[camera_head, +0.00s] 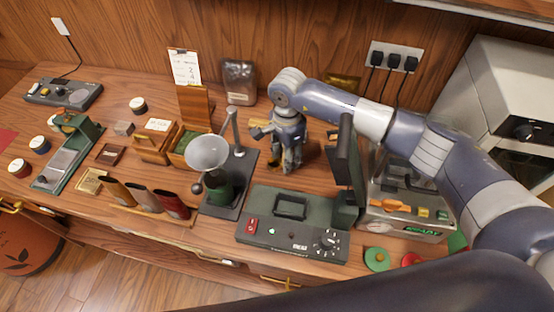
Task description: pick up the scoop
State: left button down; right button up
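I cannot make out a scoop for certain. My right gripper (291,166) hangs pointing down over the back middle of the table, right of the funnel stand. Its fingers are small and dark here, and I cannot tell whether they are open or shut or hold anything. A small tan piece (259,130) shows at the left side of my gripper; I cannot tell what it is or whether it touches. My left gripper is not in view.
A metal funnel (207,152) on a stand is left of my gripper. A dark green sealing machine (291,221) stands in front, with a raised dark part at right. Wooden boxes (152,146), a foil bag (239,81) and a steel unit (406,213) stand around.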

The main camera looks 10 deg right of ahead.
jog(key=shift+c, duration=0.9)
grip_shut()
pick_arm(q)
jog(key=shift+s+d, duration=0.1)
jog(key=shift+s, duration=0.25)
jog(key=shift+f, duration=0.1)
